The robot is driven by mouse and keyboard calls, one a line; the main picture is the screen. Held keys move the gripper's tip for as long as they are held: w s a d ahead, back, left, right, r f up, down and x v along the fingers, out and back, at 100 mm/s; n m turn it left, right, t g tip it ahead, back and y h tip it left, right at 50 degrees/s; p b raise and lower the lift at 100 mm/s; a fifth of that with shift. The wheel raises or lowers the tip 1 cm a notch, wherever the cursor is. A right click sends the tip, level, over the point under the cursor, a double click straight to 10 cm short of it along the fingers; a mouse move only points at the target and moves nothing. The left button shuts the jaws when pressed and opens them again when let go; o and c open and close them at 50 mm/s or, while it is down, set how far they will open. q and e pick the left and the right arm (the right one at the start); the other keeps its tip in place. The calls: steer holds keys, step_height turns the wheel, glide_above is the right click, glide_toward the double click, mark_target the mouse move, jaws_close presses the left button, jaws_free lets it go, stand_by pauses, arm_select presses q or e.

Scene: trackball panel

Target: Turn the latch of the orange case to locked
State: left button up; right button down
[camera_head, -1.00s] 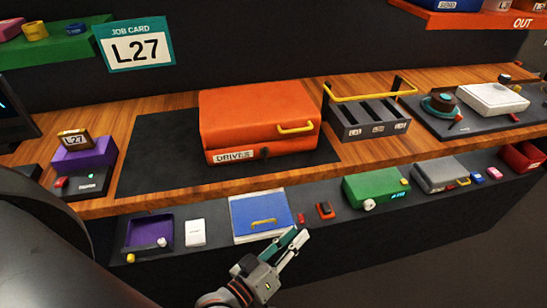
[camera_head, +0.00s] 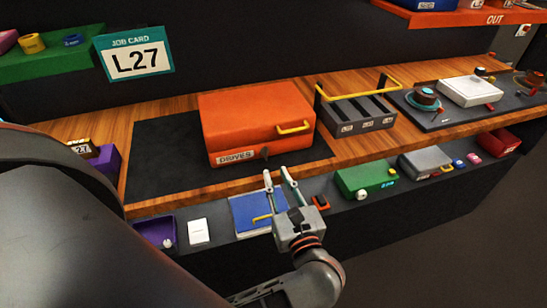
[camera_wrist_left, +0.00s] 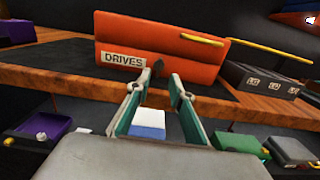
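The orange case (camera_head: 256,122) lies closed on a dark mat on the wooden bench, with a yellow handle and a "DRIVES" label on its front. Its small dark latch (camera_head: 265,152) is on the front face, right of the label; it also shows in the left wrist view (camera_wrist_left: 158,68), just beyond the fingertips. Its exact angle is hard to tell. My left gripper (camera_head: 280,174) is open and empty, fingers pointing at the case front, below and short of the latch. It shows in the left wrist view (camera_wrist_left: 156,82) too. My right gripper is not in view.
A dark slotted rack (camera_head: 362,113) with a yellow handle stands right of the case. The lower shelf holds a blue case (camera_head: 247,212) under my gripper and a green box (camera_head: 364,178). The bench's wooden front edge (camera_head: 185,201) lies below the case.

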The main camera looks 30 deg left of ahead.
mark_target(267, 155)
arm_select(q)
steer(key=x, duration=0.4)
steer(key=p+x, duration=0.1)
steer(key=x, duration=0.2)
steer(key=shift+w+a+f, duration=0.2)
steer(key=shift+a+f, duration=0.05)
steer(key=shift+a, duration=0.05)
jaws_close()
